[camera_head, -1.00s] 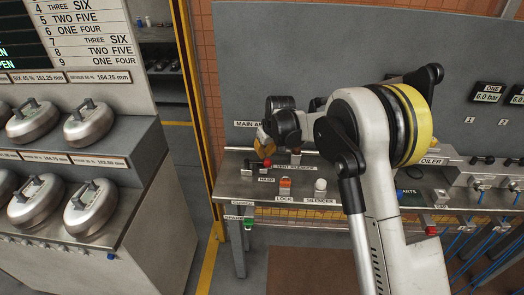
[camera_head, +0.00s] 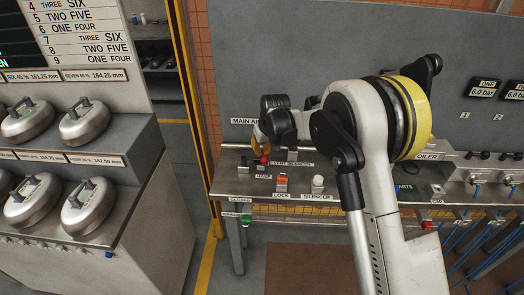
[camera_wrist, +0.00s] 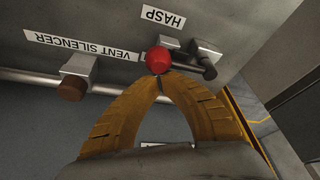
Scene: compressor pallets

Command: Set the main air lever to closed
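The main air lever shows as a red ball knob (camera_head: 264,160) on a short dark rod at the left end of the steel bench, below the "MAIN AIR" label (camera_head: 245,121). In the wrist view the red knob (camera_wrist: 158,60) sits beside the "HASP" label, with the rod running right into a grey block. My gripper (camera_wrist: 160,80) has its yellow fingers drawn together, their tips right at the knob's near side. Whether they grip or only touch it cannot be told. In the head view my gripper (camera_head: 261,147) is just above the knob.
A vent silencer fitting with a brown end (camera_wrist: 72,88) lies left of the knob in the wrist view. A yellow post (camera_head: 196,100) rises to the left.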

